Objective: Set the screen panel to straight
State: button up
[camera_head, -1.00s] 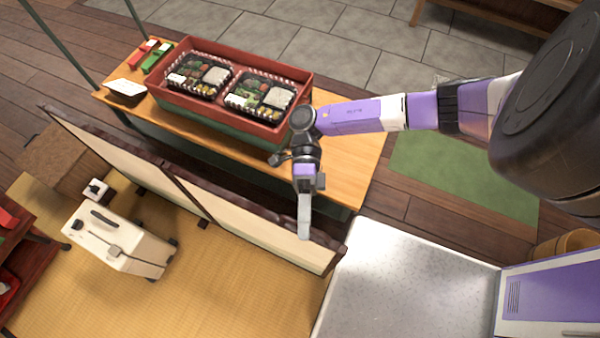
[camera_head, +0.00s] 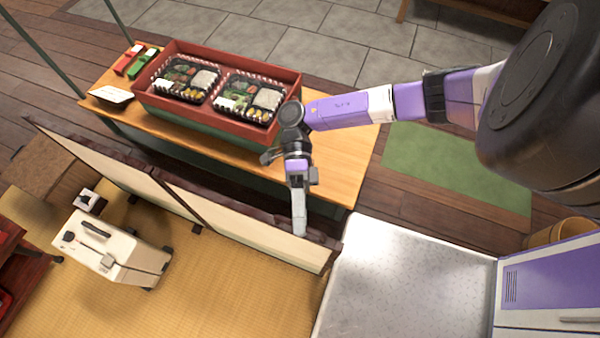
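The folding screen has a dark brown frame and cream panels. Its left panel (camera_head: 115,175) and its right panel (camera_head: 245,225) meet at a hinge left of centre. From above, the two panels run nearly in one line, slanting down to the right, with at most a slight bend. My gripper (camera_head: 299,226) points down at the right panel's top edge, near its right end. Its fingers overlap the panel in the picture. I cannot tell whether they touch it, or whether they are open or shut.
A wooden table (camera_head: 345,150) with a red tray (camera_head: 292,92) of bento boxes stands behind the screen. A white case (camera_head: 110,248) stands on the tatami (camera_head: 225,290) in front. A pale speckled surface (camera_head: 405,285) lies right of the screen. Open tatami lies in front of the right panel.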

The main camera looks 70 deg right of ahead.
jog(key=b+v, duration=0.1)
jog(key=v, duration=0.7)
jog(key=shift+s, duration=0.1)
dwell(0.4)
